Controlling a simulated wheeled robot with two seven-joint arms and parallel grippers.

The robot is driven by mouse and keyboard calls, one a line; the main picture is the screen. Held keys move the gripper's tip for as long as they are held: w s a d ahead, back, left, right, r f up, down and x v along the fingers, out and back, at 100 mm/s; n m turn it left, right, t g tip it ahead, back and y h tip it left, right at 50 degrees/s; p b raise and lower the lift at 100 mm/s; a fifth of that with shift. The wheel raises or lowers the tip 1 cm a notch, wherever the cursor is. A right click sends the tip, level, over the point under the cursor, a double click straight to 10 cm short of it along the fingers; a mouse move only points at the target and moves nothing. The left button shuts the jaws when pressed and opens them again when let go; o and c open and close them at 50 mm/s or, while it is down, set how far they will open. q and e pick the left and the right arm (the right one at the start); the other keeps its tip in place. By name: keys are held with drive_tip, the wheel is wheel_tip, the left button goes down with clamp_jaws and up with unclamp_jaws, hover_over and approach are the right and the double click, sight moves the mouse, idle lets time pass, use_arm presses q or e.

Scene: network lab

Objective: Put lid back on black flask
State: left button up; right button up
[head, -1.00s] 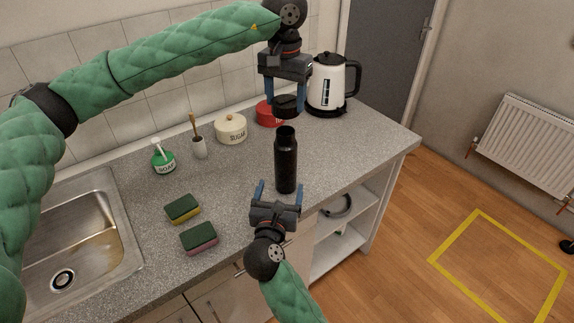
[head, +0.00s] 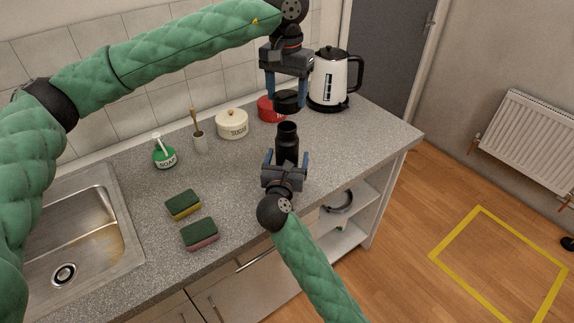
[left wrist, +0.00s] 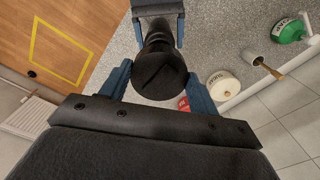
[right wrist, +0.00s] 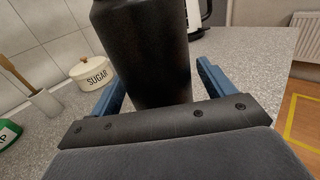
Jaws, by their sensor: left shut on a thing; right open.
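The black flask (head: 288,137) stands upright on the counter, its neck uncovered. It fills the middle of the right wrist view (right wrist: 150,60). The black lid (head: 288,100) is in my left gripper (head: 287,97), which is shut on it and holds it above the flask, apart from the neck. The lid also shows in the left wrist view (left wrist: 160,76). My right gripper (head: 285,160) is open, with its fingers on either side of the flask's body. Its fingers hide the flask's lower part in the head view.
A kettle (head: 333,80), a red pot (head: 266,110) and a sugar pot (head: 232,125) stand behind. A brush holder (head: 200,144), soap bottle (head: 165,157) and two sponges (head: 183,204) are left, near the sink (head: 110,255). Counter right of the flask is clear.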

sight(286, 111)
drive_tip(key=shift+w+d, duration=0.1)
drive_tip(key=shift+w, duration=0.55)
drive_tip(key=shift+c, duration=0.2)
drive_tip(key=c, duration=1.4)
use_arm(q)
drive_tip(key=shift+f, duration=2.5)
use_arm(e)
drive_tip(key=shift+c, duration=0.2)
use_arm(q)
drive_tip(key=shift+f, duration=0.1)
drive_tip(key=shift+f, duration=0.75)
drive_tip(key=shift+f, duration=0.55)
use_arm(e)
clamp_jaws()
use_arm(q)
drive_tip(key=m, duration=0.6)
drive_tip(key=shift+a+m, duration=0.1)
drive_tip(key=shift+m, duration=0.2)
